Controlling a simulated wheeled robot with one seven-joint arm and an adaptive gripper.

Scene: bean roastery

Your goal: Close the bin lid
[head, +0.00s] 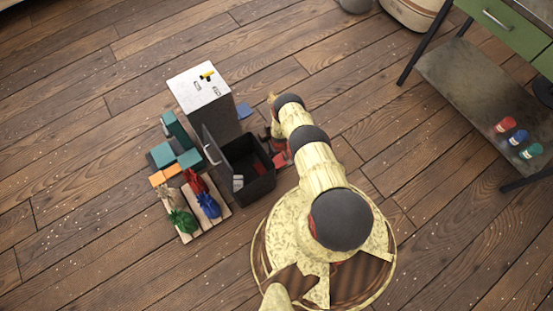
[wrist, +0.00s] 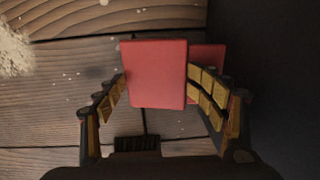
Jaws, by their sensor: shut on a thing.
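The black bin (head: 262,188) stands on the floor left of my arm in the head view. Its lid (head: 211,151), a dark panel with a pale handle, stands upright at the bin's left side, so the bin is open. A red piece and pale pieces lie inside. My gripper (wrist: 157,75) is shut on a red block (wrist: 155,85), held between both fingers in the wrist view. A second red block (wrist: 207,56) shows partly behind it. In the head view my gripper is mostly hidden behind my arm, at the bin's far right side.
A dark cabinet with a white top (head: 200,88) stands behind the bin. Teal blocks (head: 175,130) and a board with several coloured figures (head: 222,212) lie left of the bin. A green workbench (head: 505,25) stands at the right. Floor between it and my arm is clear.

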